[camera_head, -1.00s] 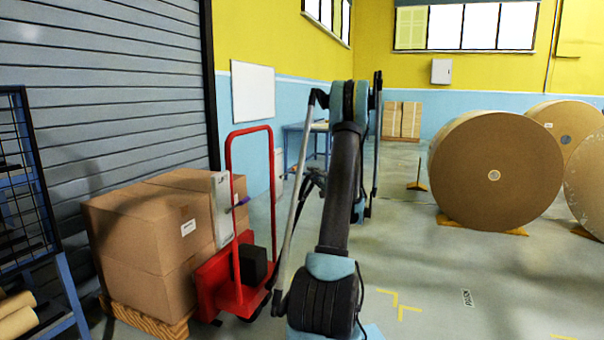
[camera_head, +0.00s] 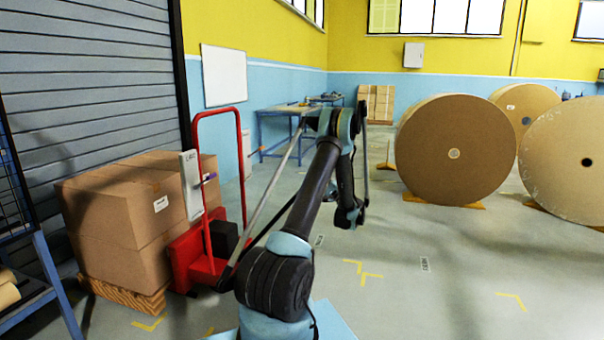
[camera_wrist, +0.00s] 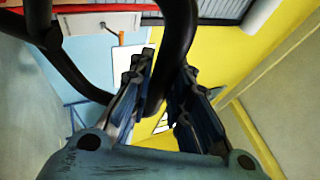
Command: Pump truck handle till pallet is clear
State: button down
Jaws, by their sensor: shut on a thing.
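The red pallet truck (camera_head: 182,255) stands at the left, with an upright red loop frame. A grey handle bar (camera_head: 268,200) rises from its base and leans right; its top end is partly hidden by my arm. In the wrist view, my gripper (camera_wrist: 167,68) is shut on a black tube of the handle (camera_wrist: 176,45), which passes between the fingers. The tube curves round at the left. A wooden pallet (camera_head: 128,292) under stacked brown cartons (camera_head: 115,215) sits at the truck. I cannot tell whether a gap lies under the pallet.
A slatted shutter (camera_head: 85,80) stands behind the cartons, and a blue-framed rack (camera_head: 50,280) is at the left edge. Large kraft rolls (camera_head: 440,165) stand at the right. A blue workbench (camera_head: 280,112) is at the back. The floor in front of the rolls (camera_head: 450,270) is clear.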

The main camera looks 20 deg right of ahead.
jog(key=shift+s+d+f, duration=0.3)
jog(key=shift+f, duration=0.25)
jog(key=shift+s+d+f, duration=0.3)
jog(key=shift+s+f, duration=0.05)
jog(key=shift+f, duration=0.15)
jog(key=shift+s+d+f, duration=0.3)
jog(key=shift+f, duration=0.25)
jog(key=c, duration=1.5)
grip_release()
jog(key=shift+d, duration=0.15)
jog(key=shift+r, duration=0.1)
jog(key=shift+d, duration=0.1)
jog(key=v, duration=1.2)
